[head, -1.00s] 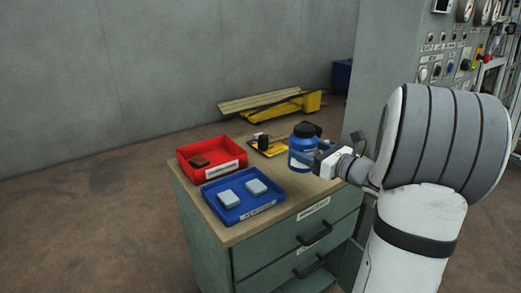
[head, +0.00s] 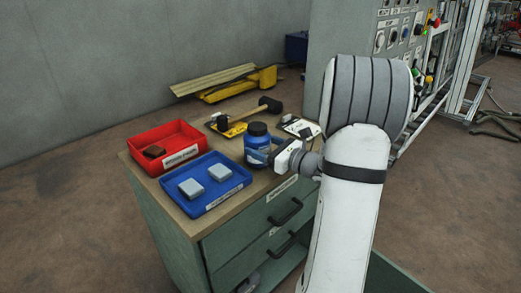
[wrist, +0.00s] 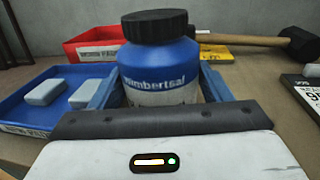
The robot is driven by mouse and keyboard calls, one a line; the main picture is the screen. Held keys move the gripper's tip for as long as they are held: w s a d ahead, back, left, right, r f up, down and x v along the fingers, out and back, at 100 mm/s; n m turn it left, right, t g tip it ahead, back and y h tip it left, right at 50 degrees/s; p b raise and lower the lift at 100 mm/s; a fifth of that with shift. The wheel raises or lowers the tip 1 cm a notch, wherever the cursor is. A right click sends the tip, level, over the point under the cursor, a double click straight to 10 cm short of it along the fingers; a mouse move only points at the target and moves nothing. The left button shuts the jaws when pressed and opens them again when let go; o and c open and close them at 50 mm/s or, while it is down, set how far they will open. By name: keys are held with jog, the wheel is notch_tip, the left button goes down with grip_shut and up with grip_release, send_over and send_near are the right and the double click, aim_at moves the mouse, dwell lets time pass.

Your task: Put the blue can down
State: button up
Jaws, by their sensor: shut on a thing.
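The blue can (head: 257,144) is a blue jar with a black lid and a white lower label. It stands upright over the wooden cabinet top (head: 215,225), right of the blue tray. My gripper (head: 262,155) is shut on it from the right side in the head view. In the wrist view the can (wrist: 160,65) sits between the two blue fingers (wrist: 160,92), its lower part hidden by my gripper body. I cannot tell whether its base touches the top.
A blue tray (head: 205,207) with two grey blocks and a red tray (head: 180,160) with a brown block are on the left. A yellow item (head: 232,131), a mallet (head: 250,111) and a black-and-white item (head: 300,127) lie behind the can.

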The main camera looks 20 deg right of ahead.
jog(key=shift+f, duration=0.2)
jog(key=shift+f, duration=0.15)
jog(key=o, duration=1.2)
